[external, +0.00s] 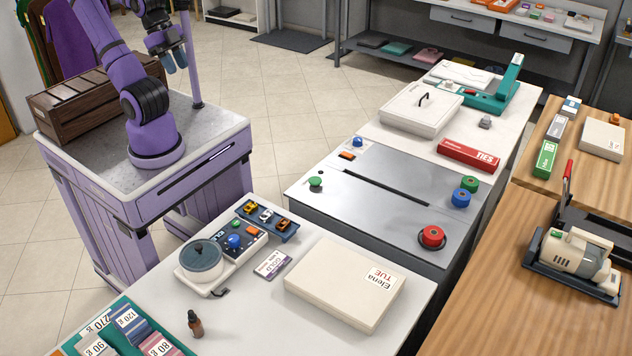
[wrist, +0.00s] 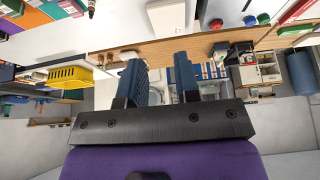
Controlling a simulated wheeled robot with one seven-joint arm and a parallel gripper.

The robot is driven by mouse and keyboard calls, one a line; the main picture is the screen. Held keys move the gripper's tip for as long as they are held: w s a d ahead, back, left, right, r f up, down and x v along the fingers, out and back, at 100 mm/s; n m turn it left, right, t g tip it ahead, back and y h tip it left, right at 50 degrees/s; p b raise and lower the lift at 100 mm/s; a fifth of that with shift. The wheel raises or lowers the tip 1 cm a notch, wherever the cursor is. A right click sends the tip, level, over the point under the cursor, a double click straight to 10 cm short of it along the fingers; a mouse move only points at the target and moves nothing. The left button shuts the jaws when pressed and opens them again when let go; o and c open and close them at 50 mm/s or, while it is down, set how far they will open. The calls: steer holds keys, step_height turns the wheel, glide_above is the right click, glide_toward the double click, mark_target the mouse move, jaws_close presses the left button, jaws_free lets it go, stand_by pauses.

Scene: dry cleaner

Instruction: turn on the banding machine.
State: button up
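The grey metal-topped unit (external: 385,225) with a long dark slot in the middle of the external view looks like the banding machine; I see no label naming it. On its top are a green knob (external: 316,182), an orange rocker switch (external: 347,155), a blue knob (external: 358,142) and a red round part (external: 432,236) at the near right corner. Whether the switch is on or off is too small to tell. My gripper (external: 174,60) is raised above my base at upper left, well apart from the unit. In the wrist view my gripper (wrist: 160,85) has its fingers apart with nothing between them.
The near white table holds a small device with a round lid (external: 203,258), toy cars on a blue tray (external: 267,218) and a white box (external: 345,283). Beyond the unit are a lidded white box (external: 420,108) and a red TIES box (external: 468,155). Tiled floor separates my base from the unit.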

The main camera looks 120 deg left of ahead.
steer(key=o, duration=0.4)
steer(key=shift+c, duration=0.2)
steer(key=w+a+f+n+g+h, duration=0.1)
steer(key=w+a+n, duration=0.2)
steer(key=w+n, duration=0.3)
steer(key=w+a+n+h, duration=0.1)
steer(key=w+a+n, duration=0.25)
steer(key=w, duration=0.35)
steer(key=w+a+f+n, duration=0.4)
steer(key=w+a, duration=0.2)
steer(key=a, duration=0.1)
steer(key=n+y, duration=0.2)
steer(key=n, duration=2.1)
glide_above(347, 154)
steer(key=s, duration=0.5)
step_height(347, 154, down, 34)
steer(key=shift+m, duration=0.25)
steer(key=x, duration=1)
steer(key=shift+w+f, duration=0.1)
steer(key=shift+w, duration=0.2)
